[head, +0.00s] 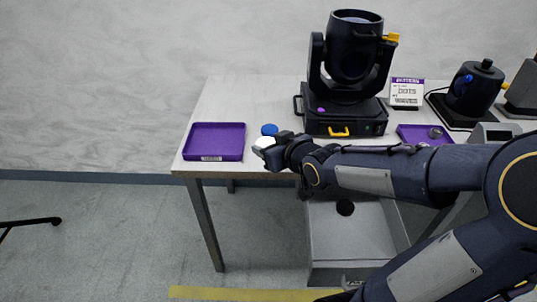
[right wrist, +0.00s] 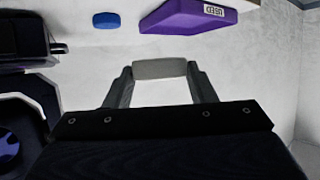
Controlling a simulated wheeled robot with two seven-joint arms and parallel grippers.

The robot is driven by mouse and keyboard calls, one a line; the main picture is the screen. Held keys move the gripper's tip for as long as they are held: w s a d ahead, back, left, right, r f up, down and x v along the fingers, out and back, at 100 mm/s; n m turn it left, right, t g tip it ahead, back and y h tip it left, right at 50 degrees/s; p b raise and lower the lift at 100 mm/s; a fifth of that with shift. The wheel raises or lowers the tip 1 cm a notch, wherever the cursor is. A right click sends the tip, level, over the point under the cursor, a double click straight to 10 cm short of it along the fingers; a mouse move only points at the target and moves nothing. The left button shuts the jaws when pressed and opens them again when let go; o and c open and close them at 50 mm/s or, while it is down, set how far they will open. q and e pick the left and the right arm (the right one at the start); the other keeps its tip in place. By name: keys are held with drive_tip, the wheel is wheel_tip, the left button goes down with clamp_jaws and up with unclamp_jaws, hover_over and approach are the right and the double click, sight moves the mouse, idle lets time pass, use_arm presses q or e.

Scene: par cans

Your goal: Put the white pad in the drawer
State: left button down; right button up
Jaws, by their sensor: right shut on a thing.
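The white pad (head: 262,143) is in the jaws of my right gripper (head: 270,151), near the front edge of the table. In the right wrist view the white pad (right wrist: 160,69) sits between the two fingertips, with one finger against each side. The open grey drawer (head: 350,246) is below the table top, to the right of and lower than the gripper. A black round thing (head: 345,207) lies in it. My right forearm passes above the drawer and hides part of its back. My left gripper is not in view.
A blue pad (head: 269,129) lies on the table (head: 231,103) just behind the gripper. A purple tray (head: 214,141) is to its left. A large black moving-head lamp (head: 351,60) stands behind. A sign (head: 406,92) and another purple tray (head: 415,129) are at right.

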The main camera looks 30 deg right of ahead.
drive_tip(key=w+d+f, duration=0.1)
drive_tip(key=w+f, duration=0.1)
drive_tip(key=w+d+f, duration=0.1)
drive_tip(key=w+f, duration=0.1)
drive_tip(key=w+d+f, duration=0.1)
drive_tip(key=w+f, duration=0.1)
drive_tip(key=shift+d+f+b, duration=0.1)
drive_tip(key=shift+b, duration=0.25)
drive_tip(key=shift+w+d+f+b, duration=0.1)
drive_tip(key=shift+w+f+b, duration=0.1)
drive_tip(key=shift+f, duration=0.7)
drive_tip(key=shift+w+d+f+b, duration=0.1)
drive_tip(key=shift+w+f+b, duration=0.1)
drive_tip(key=shift+f, duration=0.7)
drive_tip(key=shift+f+b, duration=0.25)
drive_tip(key=shift+b, duration=0.1)
drive_tip(key=o, duration=0.9)
drive_tip(key=shift+o, duration=0.2)
drive_tip(key=shift+r, duration=0.1)
